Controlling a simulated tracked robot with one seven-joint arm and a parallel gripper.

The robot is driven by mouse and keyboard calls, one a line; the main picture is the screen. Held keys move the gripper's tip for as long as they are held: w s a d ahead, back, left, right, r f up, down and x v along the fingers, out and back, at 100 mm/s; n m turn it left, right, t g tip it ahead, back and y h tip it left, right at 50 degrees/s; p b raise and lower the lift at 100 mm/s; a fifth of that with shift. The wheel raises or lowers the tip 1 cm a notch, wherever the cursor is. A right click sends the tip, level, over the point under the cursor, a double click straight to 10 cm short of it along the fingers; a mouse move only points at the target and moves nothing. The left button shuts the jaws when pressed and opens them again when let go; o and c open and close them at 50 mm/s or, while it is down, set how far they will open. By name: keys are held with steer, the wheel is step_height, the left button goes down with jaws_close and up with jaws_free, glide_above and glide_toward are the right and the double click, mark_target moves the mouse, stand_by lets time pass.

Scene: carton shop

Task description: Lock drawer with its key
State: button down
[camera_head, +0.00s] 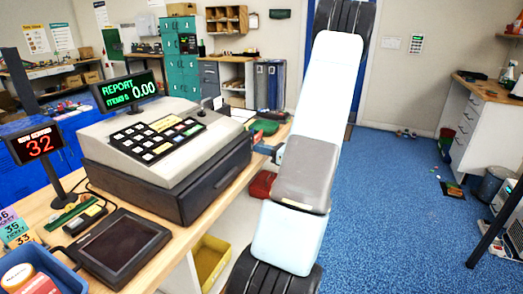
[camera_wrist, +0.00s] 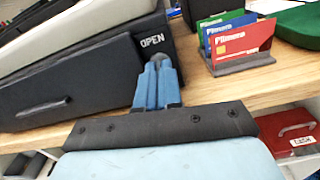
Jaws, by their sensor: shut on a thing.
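The cash register (camera_head: 150,137) stands on the wooden counter, and its dark drawer (camera_head: 200,185) is pushed in. In the wrist view the black drawer front (camera_wrist: 90,88) has a handle at left and a white OPEN label (camera_wrist: 152,40) at its right end. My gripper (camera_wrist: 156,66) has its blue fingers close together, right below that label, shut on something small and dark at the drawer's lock. It is most likely the key, but the fingers hide nearly all of it. In the head view my gripper (camera_head: 266,149) is at the drawer's right end, partly behind my arm.
A card holder (camera_wrist: 245,62) with several Plimero cards stands right of my gripper on the counter (camera_wrist: 215,85). A red cash box (camera_wrist: 292,130) sits below the counter edge. A tablet (camera_head: 118,248) and number display (camera_head: 38,146) stand left. Blue floor (camera_head: 380,200) is open at right.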

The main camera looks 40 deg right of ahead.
steer(key=shift+d+f+m, duration=0.1)
steer(key=shift+d+m, duration=0.05)
steer(key=shift+m, duration=3.9)
steer(key=shift+d+f+m, duration=0.1)
steer(key=shift+d+m, duration=0.05)
steer(key=shift+m, duration=3.9)
steer(key=c, duration=1.3)
jaws_free()
steer(key=shift+a, duration=0.1)
steer(key=v, duration=1.4)
steer(key=shift+w+a, duration=0.1)
steer(key=shift+w, duration=0.05)
